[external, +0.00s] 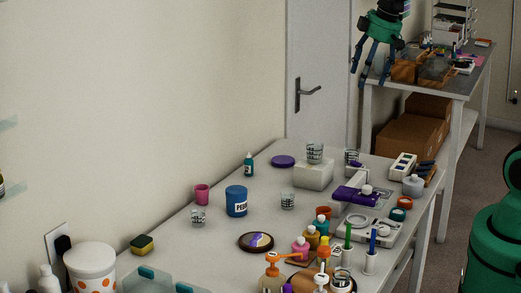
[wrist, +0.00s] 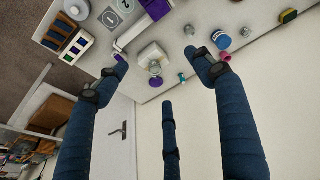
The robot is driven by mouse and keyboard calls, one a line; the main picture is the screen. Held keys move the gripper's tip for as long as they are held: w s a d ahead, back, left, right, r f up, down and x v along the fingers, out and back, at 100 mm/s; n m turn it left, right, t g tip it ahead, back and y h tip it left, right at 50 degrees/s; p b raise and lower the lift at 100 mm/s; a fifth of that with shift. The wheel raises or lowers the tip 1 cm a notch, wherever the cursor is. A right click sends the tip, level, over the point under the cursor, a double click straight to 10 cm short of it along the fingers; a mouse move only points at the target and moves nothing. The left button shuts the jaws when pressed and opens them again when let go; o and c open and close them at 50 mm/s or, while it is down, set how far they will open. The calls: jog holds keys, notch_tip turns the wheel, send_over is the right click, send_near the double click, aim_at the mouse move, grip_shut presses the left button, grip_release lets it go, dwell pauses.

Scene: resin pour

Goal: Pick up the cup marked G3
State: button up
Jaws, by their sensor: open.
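Several small clear cups with dark markings are on the white table (external: 225,262); the markings are too small to read, so I cannot tell which is G3. One cup (external: 315,153) stands on a white block (external: 313,175), and another (external: 351,156) is just right of it. Others stand mid-table (external: 288,200), near the pink cup (external: 198,217) and at the front (external: 342,278). My gripper (external: 368,82) is open and empty, fingers spread, well away from the cups. In the wrist view my gripper (wrist: 160,78) has the block's cup (wrist: 155,69) between its fingers in the picture, at a distance.
A blue jar (external: 236,201), pink cup (external: 202,193), teal bottle (external: 248,165) and purple lid (external: 283,161) stand near the wall. Scales with a purple part (external: 355,196), bottles and pump dispensers (external: 272,275) crowd the right and front. A second table (external: 470,75) stands behind.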

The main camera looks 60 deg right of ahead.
jog(key=w+d+f, duration=0.3)
jog(key=w+d, duration=0.2)
jog(key=d, duration=0.2)
jog(key=n+g+p, duration=0.1)
jog(key=g+p, duration=0.1)
jog(key=p, duration=0.1)
send_over(352, 151)
jog(key=d, duration=0.3)
notch_tip(352, 151, down, 21)
jog(key=shift+s+y, duration=0.3)
jog(key=shift+y, duration=0.1)
jog(key=shift+f, duration=0.15)
jog(key=shift+w+a+f+b, duration=0.1)
jog(key=shift+w+f, duration=0.05)
jog(key=shift+f, duration=1.25)
jog(key=shift+w+f+b, duration=0.15)
jog(key=shift+w+f, duration=0.05)
jog(key=shift+f, duration=1.15)
jog(key=shift+w+a+f+b, duration=0.1)
jog(key=shift+w+f, duration=0.05)
jog(key=shift+f, duration=1.25)
jog(key=shift+f, duration=0.1)
jog(key=shift+w+f, duration=0.15)
jog(key=shift+f, duration=1.1)
jog(key=shift+w+f, duration=0.15)
jog(key=shift+f, duration=1.05)
